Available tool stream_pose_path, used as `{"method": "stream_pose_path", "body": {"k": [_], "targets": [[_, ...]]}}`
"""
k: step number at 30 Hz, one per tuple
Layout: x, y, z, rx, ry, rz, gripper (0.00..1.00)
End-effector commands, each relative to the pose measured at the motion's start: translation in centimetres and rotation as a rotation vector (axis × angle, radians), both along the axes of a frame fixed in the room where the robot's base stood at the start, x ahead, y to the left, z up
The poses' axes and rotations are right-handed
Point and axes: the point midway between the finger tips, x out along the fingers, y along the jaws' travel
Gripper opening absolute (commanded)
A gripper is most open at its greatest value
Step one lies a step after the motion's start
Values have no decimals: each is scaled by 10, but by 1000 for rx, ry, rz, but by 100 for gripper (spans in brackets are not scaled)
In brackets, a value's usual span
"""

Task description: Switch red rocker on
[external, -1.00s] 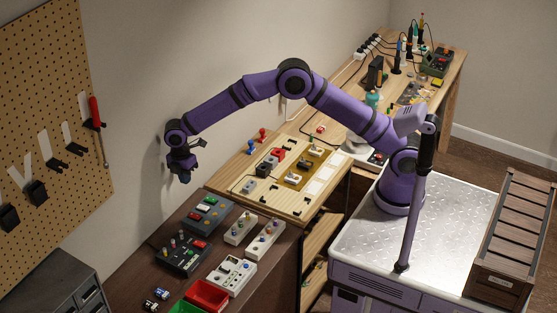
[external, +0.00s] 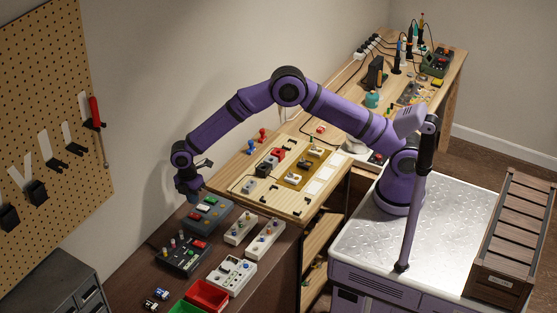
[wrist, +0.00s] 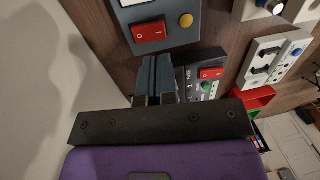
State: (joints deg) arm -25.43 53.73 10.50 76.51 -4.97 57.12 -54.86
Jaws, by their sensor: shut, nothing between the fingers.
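A red rocker (wrist: 150,32) sits on a blue-grey box (wrist: 182,36) beside a yellow knob, at the top of the wrist view. In the external view this box (external: 217,206) lies near the back edge of the dark bench. A second red rocker (wrist: 211,73) sits on a dark box (wrist: 205,88) with a green button; it also shows in the external view (external: 199,244). My gripper (wrist: 157,62) is shut and empty, pointing down. In the external view my gripper (external: 194,198) hangs above the blue-grey box's far left end. I cannot tell either rocker's position.
White switch boxes (external: 239,229) stand to the right. A white meter box (external: 231,275) and a red bin (external: 207,295) lie nearer the front. The wall is close behind my gripper. A light wooden board with parts (external: 282,180) lies beyond the dark bench.

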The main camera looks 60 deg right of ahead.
Motion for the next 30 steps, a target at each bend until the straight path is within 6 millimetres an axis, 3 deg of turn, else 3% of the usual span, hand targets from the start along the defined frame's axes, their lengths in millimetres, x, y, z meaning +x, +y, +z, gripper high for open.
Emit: {"method": "stream_pose_path", "body": {"k": [6, 12, 30], "targets": [[-5, 0, -37, -1, 2, 0, 0], [-7, 0, -54, 0, 0, 0, 0], [-11, 0, -62, -4, -45, 3, 0]]}}
